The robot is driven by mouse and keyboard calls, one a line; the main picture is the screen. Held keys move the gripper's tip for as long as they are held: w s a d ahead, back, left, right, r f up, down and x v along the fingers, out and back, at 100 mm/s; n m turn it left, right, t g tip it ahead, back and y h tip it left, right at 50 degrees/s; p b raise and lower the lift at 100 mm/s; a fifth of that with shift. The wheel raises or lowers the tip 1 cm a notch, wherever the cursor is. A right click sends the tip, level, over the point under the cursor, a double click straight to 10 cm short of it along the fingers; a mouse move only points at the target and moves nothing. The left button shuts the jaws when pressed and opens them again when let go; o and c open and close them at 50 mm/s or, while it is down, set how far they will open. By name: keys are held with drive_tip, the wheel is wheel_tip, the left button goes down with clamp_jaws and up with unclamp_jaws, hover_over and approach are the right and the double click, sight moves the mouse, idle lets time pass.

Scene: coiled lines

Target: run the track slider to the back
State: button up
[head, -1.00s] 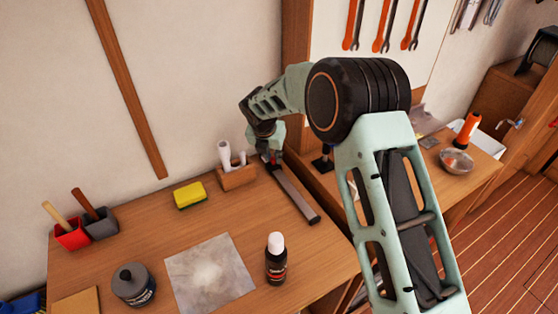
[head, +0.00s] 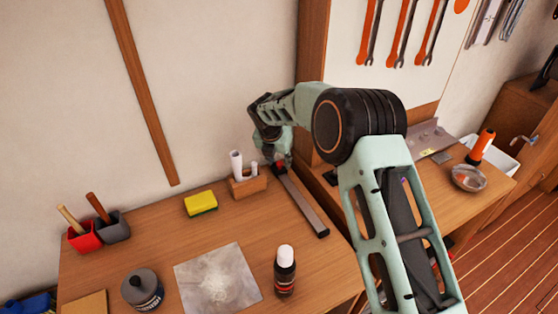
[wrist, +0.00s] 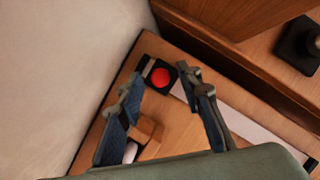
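The track (head: 305,207) is a flat grey rail on the wooden bench, running from near the wall towards the front edge. It also shows in the wrist view (wrist: 250,130). Its slider, a dark block with a round red knob (wrist: 160,77), sits near the track's back end, with a short pale stretch of rail beyond it. The knob is partly hidden under my gripper in the head view (head: 279,166). My gripper (wrist: 163,80) is open, its two fingers apart on either side of the knob in the picture. I cannot tell whether they touch it.
A wooden block with white handles (head: 248,184) stands close left of the track's back end. A yellow sponge (head: 201,203), a dark bottle with a white cap (head: 285,270) and a grey sheet (head: 217,279) lie further left and forward. The bench edge runs close right of the track.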

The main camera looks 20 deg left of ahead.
drive_tip(key=v, duration=1.2)
idle(0.4)
